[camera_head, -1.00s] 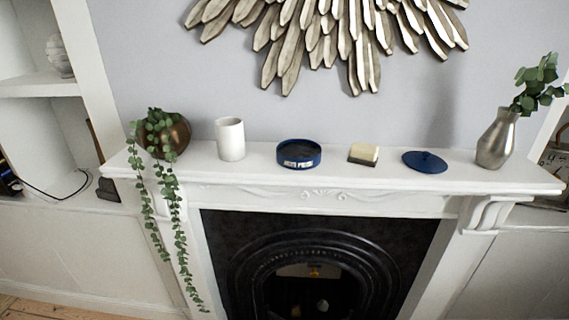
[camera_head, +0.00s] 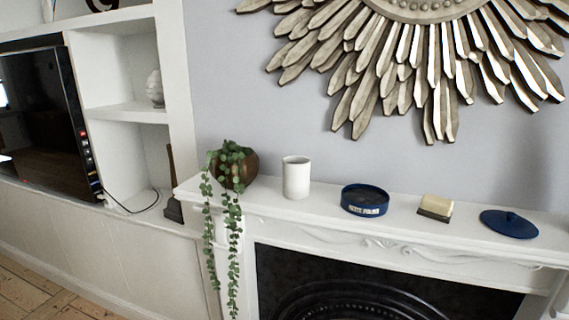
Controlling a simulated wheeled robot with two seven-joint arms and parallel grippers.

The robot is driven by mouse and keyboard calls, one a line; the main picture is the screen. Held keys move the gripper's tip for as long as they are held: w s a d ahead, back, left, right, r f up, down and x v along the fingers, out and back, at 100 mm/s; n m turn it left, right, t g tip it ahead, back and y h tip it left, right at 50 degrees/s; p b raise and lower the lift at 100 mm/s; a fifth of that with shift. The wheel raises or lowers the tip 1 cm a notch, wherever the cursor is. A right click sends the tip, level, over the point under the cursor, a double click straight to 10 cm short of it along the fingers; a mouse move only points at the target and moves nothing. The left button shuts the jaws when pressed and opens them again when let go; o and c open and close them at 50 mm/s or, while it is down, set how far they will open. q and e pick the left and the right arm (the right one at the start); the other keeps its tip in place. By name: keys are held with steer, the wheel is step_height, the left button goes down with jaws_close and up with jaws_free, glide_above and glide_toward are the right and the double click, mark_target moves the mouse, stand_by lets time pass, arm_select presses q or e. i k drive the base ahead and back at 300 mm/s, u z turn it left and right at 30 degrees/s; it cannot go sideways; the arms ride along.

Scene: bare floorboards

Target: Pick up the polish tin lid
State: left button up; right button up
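The polish tin lid (camera_head: 509,224) is a flat, dark blue disc with a small knob on top. It lies on the right part of the white mantelpiece (camera_head: 455,236). The open blue polish tin (camera_head: 365,200), with dark contents and a pale label on its front, stands to the left of the lid, apart from it. A brush or sponge block (camera_head: 435,207), cream above and dark below, lies between them. Neither of my grippers is in view.
A black fireplace (camera_head: 375,290) is below. A sunburst decoration (camera_head: 400,60) hangs above. Shelves and a dark screen (camera_head: 45,125) are at left.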

mark_target(510, 225)
steer(key=z, duration=1.4)
